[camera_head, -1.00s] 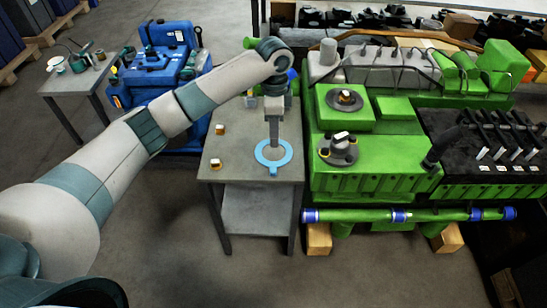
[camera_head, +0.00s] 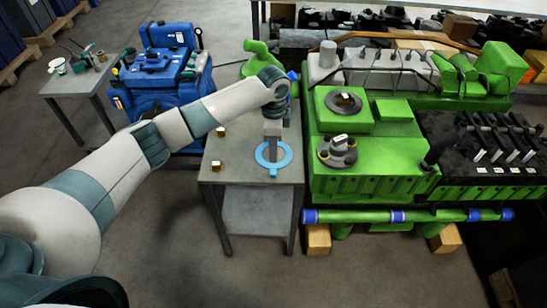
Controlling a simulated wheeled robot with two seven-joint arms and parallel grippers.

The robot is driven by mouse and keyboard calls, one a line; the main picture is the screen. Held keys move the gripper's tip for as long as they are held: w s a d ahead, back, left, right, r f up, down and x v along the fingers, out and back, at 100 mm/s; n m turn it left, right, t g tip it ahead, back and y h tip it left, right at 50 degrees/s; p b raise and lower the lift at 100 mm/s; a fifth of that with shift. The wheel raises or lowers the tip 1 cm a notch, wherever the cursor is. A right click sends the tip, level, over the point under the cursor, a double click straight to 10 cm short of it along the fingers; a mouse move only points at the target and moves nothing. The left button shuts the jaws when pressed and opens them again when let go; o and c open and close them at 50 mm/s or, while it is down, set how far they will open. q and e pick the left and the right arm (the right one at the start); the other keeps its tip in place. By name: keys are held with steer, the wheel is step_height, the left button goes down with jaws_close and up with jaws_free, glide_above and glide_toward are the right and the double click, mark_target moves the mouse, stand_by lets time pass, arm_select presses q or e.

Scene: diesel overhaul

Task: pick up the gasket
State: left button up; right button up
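The gasket (camera_head: 261,161) is a flat light-blue ring with a small tab at its front. It appears to lie on the grey metal table, near the table's right side. My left gripper (camera_head: 272,148) points down at the gasket's far side, with its tip at or just above the ring's centre. The fingers are small and partly merged, so I cannot tell whether they are open or touching the ring. My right gripper is not in view.
The grey table (camera_head: 245,172) also holds small brass-coloured blocks (camera_head: 217,165) at its left side. The green engine (camera_head: 375,175) stands close on the right. A blue machine (camera_head: 165,75) stands behind left, and a side table (camera_head: 75,82) with cups is farther left.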

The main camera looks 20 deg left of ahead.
arm_select(q)
glide_above(273, 173)
steer(key=shift+w+f+p, duration=0.15)
steer(key=shift+f+p, duration=0.1)
steer(key=shift+f, duration=1.1)
steer(key=shift+w+f+p, duration=0.15)
steer(key=shift+f+p, duration=0.05)
steer(key=shift+f, duration=1.1)
steer(key=shift+f, duration=0.1)
steer(key=shift+s+f+p, duration=0.1)
steer(key=shift+f+p, duration=0.15)
steer(key=shift+p, duration=0.1)
step_height(273, 173, down, 4)
steer(key=shift+s+p, duration=0.15)
steer(key=shift+p, duration=0.55)
steer(key=shift+f, duration=0.25)
steer(key=shift+c, duration=0.6)
jaws_close()
